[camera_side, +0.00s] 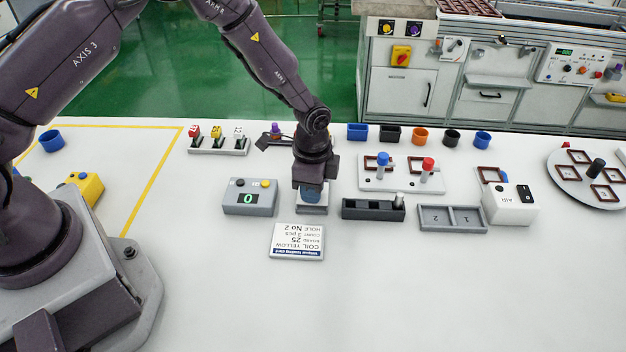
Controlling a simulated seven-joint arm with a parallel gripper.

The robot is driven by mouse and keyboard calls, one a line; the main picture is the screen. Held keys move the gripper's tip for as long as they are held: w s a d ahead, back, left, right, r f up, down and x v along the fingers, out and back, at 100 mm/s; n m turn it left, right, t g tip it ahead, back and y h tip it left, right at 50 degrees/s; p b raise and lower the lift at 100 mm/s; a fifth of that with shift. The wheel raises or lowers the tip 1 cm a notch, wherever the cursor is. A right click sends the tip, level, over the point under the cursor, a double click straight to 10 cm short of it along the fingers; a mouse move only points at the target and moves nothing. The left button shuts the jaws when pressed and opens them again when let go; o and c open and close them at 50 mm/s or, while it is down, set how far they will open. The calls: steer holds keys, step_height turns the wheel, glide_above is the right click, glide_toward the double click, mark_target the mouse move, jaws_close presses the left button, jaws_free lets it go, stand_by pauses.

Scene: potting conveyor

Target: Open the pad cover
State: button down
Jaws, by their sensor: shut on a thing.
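My gripper (312,188) points straight down near the middle of the table, shut on a small blue part that looks like the pad cover (312,196). The gripper hides most of this blue part. A small grey base, seemingly the pad (312,209), stands directly below it on the table. I cannot tell whether the cover touches the base or is slightly raised.
A grey counter box (250,205) reading 0 stands close left. A dark slotted tray (373,215) is close right. A printed card (297,241) lies in front. Behind stand a press plate (400,184) and several coloured cups. The front table is clear.

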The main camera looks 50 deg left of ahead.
steer(key=c, duration=1.1)
jaws_free()
steer(key=shift+o, duration=0.2)
step_height(320, 180, up, 13)
